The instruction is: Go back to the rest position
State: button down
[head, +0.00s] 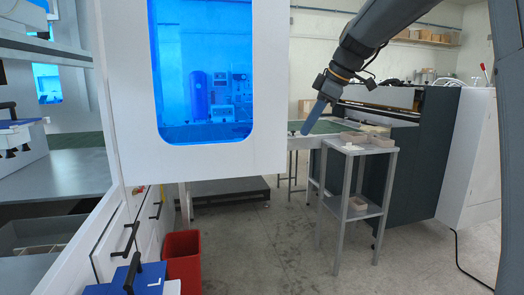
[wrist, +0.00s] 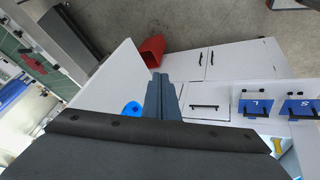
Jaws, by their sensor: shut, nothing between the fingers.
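My gripper (head: 306,128) hangs from the arm in the head view, right of the blue-windowed panel. It points down and slightly left, its tip appearing in front of the far work area. In the wrist view my gripper (wrist: 160,80) shows two blue-grey fingers pressed together with nothing between them. No object is held.
The white panel with a blue window (head: 268,152) stands left of the gripper. A grey side table (head: 376,157) with small boxes is at right, before a dark machine (head: 425,150). A red bin (head: 182,262) stands by white drawers (head: 110,250). Blue-topped blocks labelled L (wrist: 256,107) and S (wrist: 301,107) show too.

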jog(key=s+f+m+g+h+p, duration=0.1)
jog(key=s+f+m, duration=0.6)
jog(key=s+f, duration=0.7)
jog(key=s+f+m+g+h+p, duration=0.2)
jog(key=s+f+m, duration=0.5)
jog(key=s+f, duration=0.7)
jog(key=s+d+g+h, duration=0.1)
jog(key=s, duration=0.4)
jog(key=shift+s+f, duration=0.3)
jog(key=shift+s, duration=0.1)
jog(key=c, duration=2.3)
grip_release()
jog(key=shift+s+f, duration=0.1)
jog(key=shift+s, duration=0.05)
jog(key=o, duration=0.5)
jog(key=shift+o, duration=0.2)
jog(key=shift+m, duration=0.3)
